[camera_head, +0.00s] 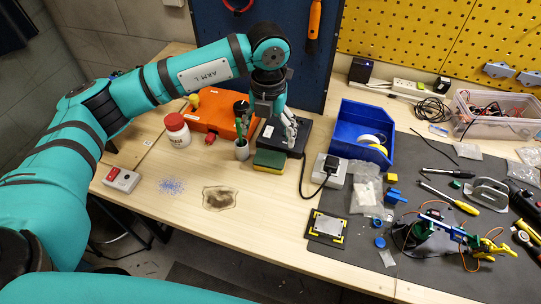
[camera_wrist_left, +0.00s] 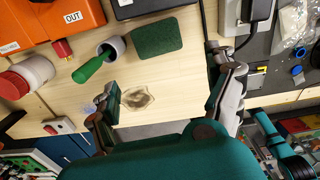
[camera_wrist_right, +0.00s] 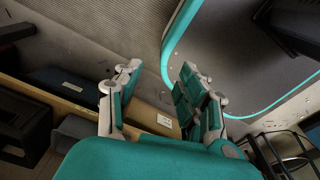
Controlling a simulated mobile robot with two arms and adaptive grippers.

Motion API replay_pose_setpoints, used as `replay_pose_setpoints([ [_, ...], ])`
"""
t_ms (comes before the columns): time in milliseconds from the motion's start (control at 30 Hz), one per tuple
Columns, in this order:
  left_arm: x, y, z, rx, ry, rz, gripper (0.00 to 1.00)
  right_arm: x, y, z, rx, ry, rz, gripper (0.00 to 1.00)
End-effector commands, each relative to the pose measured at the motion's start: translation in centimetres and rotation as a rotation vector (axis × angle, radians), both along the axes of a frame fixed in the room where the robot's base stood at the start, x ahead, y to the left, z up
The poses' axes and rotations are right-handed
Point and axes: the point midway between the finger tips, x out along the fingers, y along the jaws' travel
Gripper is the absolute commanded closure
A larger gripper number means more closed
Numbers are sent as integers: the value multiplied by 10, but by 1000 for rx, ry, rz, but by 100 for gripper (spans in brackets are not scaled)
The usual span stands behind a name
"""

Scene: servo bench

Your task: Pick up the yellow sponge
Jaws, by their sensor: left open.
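The sponge (camera_head: 269,160) lies flat on the wooden bench in the head view, with a dark green top and a thin yellow side. In the left wrist view its green face (camera_wrist_left: 157,38) shows beyond the fingertips, roughly between their lines. My left gripper (camera_head: 289,130) hangs above and just behind the sponge, over a black device. In the left wrist view this gripper (camera_wrist_left: 163,75) is open and empty, its fingers spread wide. My right gripper (camera_wrist_right: 159,72) is open and empty in the right wrist view, away from the sponge, above the floor area.
A cup with a green-handled tool (camera_head: 242,149) stands left of the sponge. An orange case (camera_head: 212,108) and a white jar (camera_head: 177,131) are farther left. A grey box with a black plug and cable (camera_head: 327,171) and a blue bin (camera_head: 358,126) stand right. The bench front is mostly clear.

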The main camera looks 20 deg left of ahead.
Motion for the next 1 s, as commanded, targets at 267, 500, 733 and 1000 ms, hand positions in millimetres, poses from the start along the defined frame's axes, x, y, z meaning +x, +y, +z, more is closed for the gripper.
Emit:
replay_pose_setpoints([
  [267,-1,0,-51,0,3,0,12,-7,0,20,0,9,2,60],
  [500,-1,0,-68,-1,2,-1,12,21,3,29,5,-36,3,60],
  [733,-4,1,-101,-1,4,-1,12,16,3,49,6,-26,2,60],
  [1000,-3,1,-117,-2,-1,-1,12,2,4,50,5,-4,2,60],
])
